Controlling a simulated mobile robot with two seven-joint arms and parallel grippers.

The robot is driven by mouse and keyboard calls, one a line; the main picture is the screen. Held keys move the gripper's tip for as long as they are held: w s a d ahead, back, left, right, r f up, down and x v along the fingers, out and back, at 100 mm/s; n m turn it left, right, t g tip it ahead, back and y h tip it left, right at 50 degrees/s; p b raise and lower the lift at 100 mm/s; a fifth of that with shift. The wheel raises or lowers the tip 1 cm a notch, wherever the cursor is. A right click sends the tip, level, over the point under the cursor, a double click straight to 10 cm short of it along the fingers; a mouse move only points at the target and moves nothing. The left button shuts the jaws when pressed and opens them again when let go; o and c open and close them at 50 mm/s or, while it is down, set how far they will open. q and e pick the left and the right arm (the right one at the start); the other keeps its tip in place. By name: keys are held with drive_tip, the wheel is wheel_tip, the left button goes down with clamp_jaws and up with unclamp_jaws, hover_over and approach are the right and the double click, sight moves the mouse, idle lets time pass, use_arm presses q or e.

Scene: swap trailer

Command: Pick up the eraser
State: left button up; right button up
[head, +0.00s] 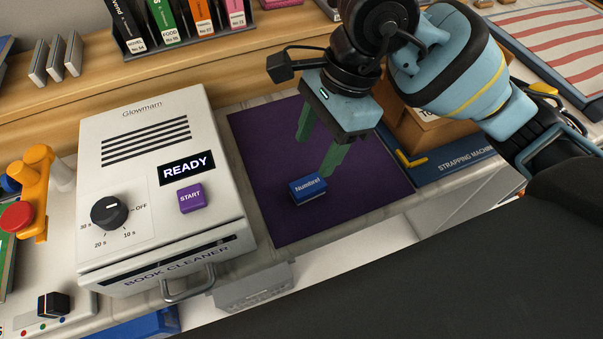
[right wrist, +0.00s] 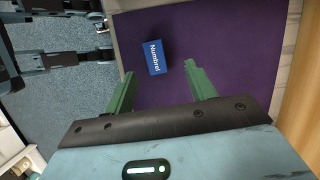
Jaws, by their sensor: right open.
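The eraser looks to be the small blue block (head: 308,188) marked "Numbrel", lying on a purple mat (head: 270,215) near the mat's front part. The same gripper shows in the right wrist view (right wrist: 158,72). My left gripper is not in view.
A white book cleaner (head: 140,220) reading "READY" stands left of the mat. A cardboard box (head: 425,130) and a strapping machine (head: 455,163) are on the right. Books in a dark rack (head: 175,45) stand behind. The mat around the block is clear.

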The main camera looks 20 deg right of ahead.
sight(308, 184)
drive_tip(key=shift+d+r, duration=0.1)
drive_tip(key=shift+s+f, duration=0.15)
drive_tip(key=shift+f, duration=0.05)
drive_tip(key=shift+x, duration=1.15)
drive_tip(key=shift+s+d+x, duration=0.15)
drive_tip(key=shift+x, duration=1)
drive_tip(key=shift+s+d+x, duration=0.15)
drive_tip(key=shift+x, duration=1)
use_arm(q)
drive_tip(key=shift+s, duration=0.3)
use_arm(e)
drive_tip(key=shift+a+f, duration=0.1)
drive_tip(key=shift+f, duration=0.2)
drive_tip(key=c, duration=0.9)
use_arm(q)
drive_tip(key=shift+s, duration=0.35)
use_arm(e)
drive_tip(key=shift+c, duration=0.7)
